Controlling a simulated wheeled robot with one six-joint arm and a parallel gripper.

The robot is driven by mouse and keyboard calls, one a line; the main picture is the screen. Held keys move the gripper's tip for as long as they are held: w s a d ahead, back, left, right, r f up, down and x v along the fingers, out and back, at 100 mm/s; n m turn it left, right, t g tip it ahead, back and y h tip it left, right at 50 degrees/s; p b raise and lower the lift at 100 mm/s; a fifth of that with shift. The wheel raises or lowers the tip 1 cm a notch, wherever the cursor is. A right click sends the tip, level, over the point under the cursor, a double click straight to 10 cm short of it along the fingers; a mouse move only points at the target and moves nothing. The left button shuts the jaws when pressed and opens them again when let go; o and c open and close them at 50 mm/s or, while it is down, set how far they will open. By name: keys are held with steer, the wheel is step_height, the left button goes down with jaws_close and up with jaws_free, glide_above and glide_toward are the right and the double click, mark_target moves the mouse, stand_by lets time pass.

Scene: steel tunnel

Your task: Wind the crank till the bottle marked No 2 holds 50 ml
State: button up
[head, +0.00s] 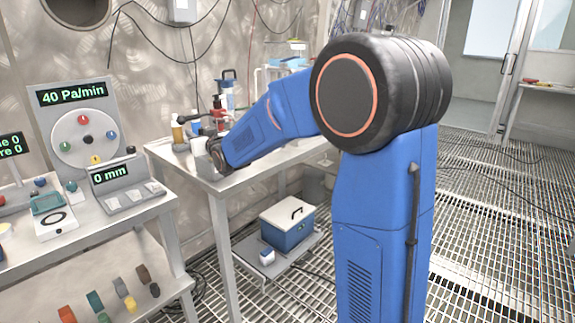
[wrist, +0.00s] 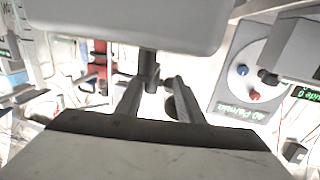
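My gripper (head: 214,152) is over the steel table (head: 232,184), at the end of my blue arm, low beside the bottles. In the wrist view my gripper (wrist: 156,84) has its two fingers apart. A dark grey upright peg (wrist: 149,72) shows between the fingertips, with clear gaps at its sides; I cannot tell if it is the crank's handle. An amber bottle (head: 177,134) stands at the table's left rear. No marking No 2 and no liquid level can be read. The crank cannot be made out in the head view.
A left bench has a dial panel (head: 84,137) reading 40 Pa/min and a small display (head: 109,174) reading 0 mm. A blue and white cool box (head: 287,226) sits on the low shelf under the table. Open grating floor lies to the right.

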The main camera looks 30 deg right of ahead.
steer(key=shift+s+a+n+y, duration=0.1)
steer(key=shift+n+y, duration=0.4)
steer(key=shift+y, duration=0.3)
